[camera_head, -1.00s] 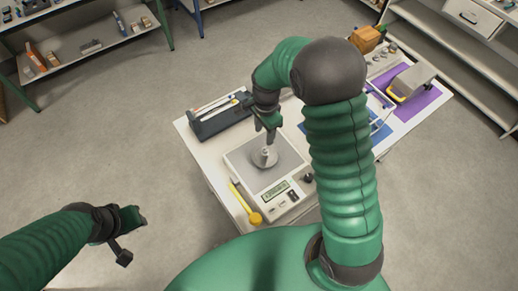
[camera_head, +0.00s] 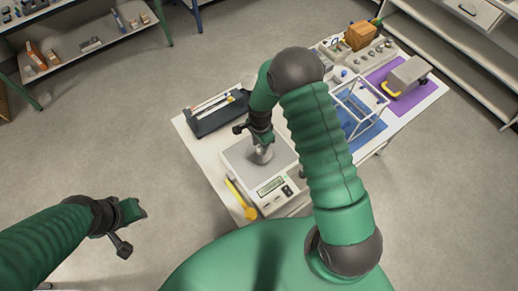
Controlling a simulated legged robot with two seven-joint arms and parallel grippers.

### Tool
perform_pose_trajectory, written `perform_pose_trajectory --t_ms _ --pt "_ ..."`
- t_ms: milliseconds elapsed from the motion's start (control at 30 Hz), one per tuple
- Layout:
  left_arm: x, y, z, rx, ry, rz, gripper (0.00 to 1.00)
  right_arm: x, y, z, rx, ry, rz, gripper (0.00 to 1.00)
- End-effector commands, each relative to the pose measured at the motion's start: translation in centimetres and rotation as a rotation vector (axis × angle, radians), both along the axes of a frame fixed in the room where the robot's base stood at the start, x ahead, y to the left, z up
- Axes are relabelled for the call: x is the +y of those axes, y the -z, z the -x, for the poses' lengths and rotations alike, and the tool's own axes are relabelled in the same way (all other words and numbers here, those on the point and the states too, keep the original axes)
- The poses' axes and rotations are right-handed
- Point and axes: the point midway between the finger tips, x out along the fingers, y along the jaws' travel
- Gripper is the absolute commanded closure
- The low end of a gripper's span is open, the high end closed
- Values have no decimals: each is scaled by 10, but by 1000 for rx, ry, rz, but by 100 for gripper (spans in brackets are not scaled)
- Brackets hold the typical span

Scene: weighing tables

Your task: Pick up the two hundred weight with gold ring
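A silver weight (camera_head: 262,156) stands on the plate of the white weighing scale (camera_head: 240,178). Its top is hidden behind my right gripper (camera_head: 262,139), which is directly over it and points down. I cannot tell whether the fingers touch or hold the weight, and no gold ring can be made out on it. Several small weights (camera_head: 376,52) stand far off at the back right of the table, too small to read. My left gripper (camera_head: 130,228) hangs over the floor at the lower left, away from the table, with no object seen in it.
A dark tray (camera_head: 210,118) lies left of the scale, and a yellow-handled tool (camera_head: 241,200) by its front left. A white frame (camera_head: 356,108) stands on a blue mat, with a grey and yellow device (camera_head: 405,78) on a purple mat. Shelves stand at both sides.

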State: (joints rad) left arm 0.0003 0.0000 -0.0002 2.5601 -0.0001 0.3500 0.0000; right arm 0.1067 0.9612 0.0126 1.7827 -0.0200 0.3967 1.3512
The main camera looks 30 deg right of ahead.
Motion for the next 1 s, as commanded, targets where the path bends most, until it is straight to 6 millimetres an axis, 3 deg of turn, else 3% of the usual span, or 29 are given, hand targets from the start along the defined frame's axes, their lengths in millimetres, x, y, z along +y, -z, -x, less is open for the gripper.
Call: perform_pose_trajectory --t_ms 33,267,767,1000 --pt "0 0 0 0 1 0 64 0 0 0 0 0 0 72" --pt "0 0 0 0 1 0 64 3 -1 0 1 0 3 100" --pt "0 2 0 0 0 0 64 2 -4 -1 -1 0 3 100" --pt "0 14 0 0 1 0 64 3 -25 -1 -5 -2 3 100"
